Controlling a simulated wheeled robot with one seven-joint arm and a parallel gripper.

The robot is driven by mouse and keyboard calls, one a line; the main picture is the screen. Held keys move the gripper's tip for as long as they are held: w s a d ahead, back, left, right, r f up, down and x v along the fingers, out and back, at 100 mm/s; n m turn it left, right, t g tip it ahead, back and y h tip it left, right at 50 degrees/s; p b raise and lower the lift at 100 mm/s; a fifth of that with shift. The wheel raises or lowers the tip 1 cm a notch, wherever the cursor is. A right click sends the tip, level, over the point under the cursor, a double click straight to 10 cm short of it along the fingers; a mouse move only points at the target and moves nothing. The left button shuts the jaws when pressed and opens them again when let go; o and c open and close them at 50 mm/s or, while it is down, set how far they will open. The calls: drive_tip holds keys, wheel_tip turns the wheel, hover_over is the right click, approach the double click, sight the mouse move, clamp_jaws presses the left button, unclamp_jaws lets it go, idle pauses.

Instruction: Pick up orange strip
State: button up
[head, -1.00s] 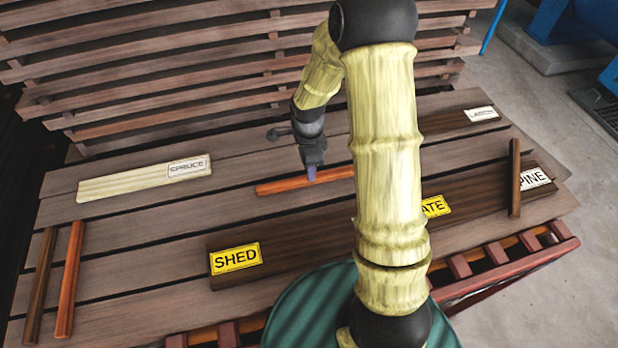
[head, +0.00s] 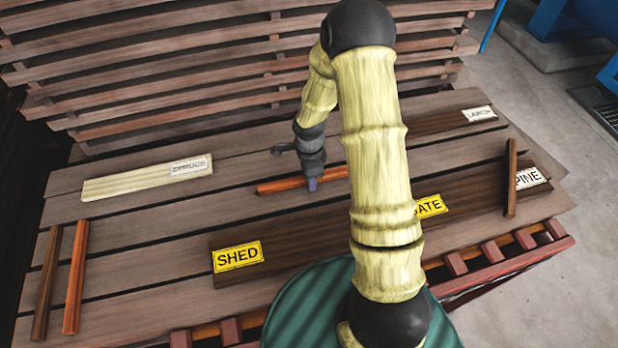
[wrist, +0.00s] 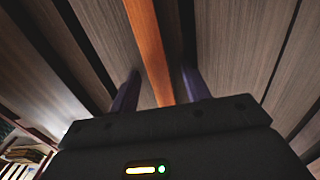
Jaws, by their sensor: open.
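An orange strip (head: 280,186) lies flat on the slatted table, mid-picture in the head view; my arm covers its right end. My gripper (head: 311,184) points down at this strip, its purple tip overlapping it. In the wrist view the orange strip (wrist: 148,45) runs between the two purple fingers of my gripper (wrist: 160,86). The fingers are open, with a gap on each side of the strip. I cannot tell the exact height of the fingertips. A second orange strip (head: 75,275) lies at the left end of the table, beside a dark brown strip (head: 46,284).
A pale board labelled SPRUCE (head: 135,183) lies at the back left. A dark board with SHED (head: 238,256) and GATE labels runs along the front. Another brown strip (head: 511,178) lies across it near PINE (head: 530,177). Stacked slats (head: 180,75) rise behind.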

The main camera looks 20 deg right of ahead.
idle(0.3)
clamp_jaws()
wheel_tip(320, 180, up, 10)
drive_tip(key=b, duration=0.2)
idle(0.6)
idle(0.3)
